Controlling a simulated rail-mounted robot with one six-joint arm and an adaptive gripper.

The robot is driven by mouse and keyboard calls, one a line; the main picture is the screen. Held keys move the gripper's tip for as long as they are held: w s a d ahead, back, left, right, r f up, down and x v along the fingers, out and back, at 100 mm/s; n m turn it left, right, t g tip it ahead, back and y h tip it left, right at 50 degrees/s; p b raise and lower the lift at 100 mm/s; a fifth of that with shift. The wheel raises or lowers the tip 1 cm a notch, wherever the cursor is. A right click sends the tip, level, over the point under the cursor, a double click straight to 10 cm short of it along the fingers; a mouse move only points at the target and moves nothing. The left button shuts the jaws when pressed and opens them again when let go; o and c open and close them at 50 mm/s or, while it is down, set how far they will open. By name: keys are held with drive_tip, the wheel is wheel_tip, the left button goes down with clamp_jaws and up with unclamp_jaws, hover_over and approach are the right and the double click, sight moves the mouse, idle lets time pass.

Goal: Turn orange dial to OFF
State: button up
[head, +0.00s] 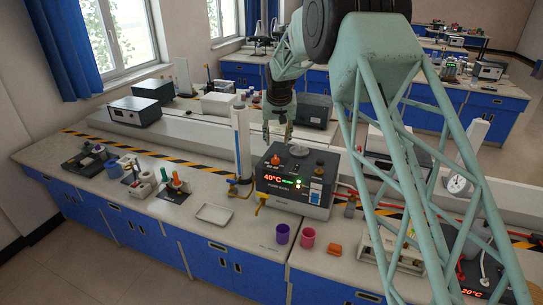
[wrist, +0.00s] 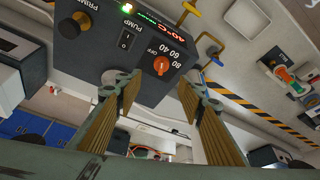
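The orange dial (wrist: 161,65) sits on the top panel of a dark box in the wrist view. OFF, 40, 60 and 80 are printed around it; its exact pointing is too small to tell. The box (head: 270,188) stands on the bench in the head view, and its display (head: 281,181) reads 40°C in red. My gripper (head: 277,132) hangs above the box's top. In the wrist view my gripper (wrist: 155,92) is open, its two ribbed fingers apart with nothing between them. The dial shows just beyond the gap between the fingertips, apparently untouched.
A black PUMP switch (wrist: 125,40) and a dark PRIME knob (wrist: 75,25) share the panel. A tall cylinder (head: 241,145) stands left of the box. Purple (head: 282,233) and pink (head: 308,237) cups and a white tray (head: 214,214) lie in front.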

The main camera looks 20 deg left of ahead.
sight(275, 158)
drive_tip(key=shift+a+f, duration=0.1)
drive_tip(key=shift+a, duration=0.1)
drive_tip(key=shift+f, duration=0.1)
drive_tip(key=shift+p+x, duration=1.25)
drive_tip(key=shift+x, duration=5.55)
drive_tip(key=c, duration=0.8)
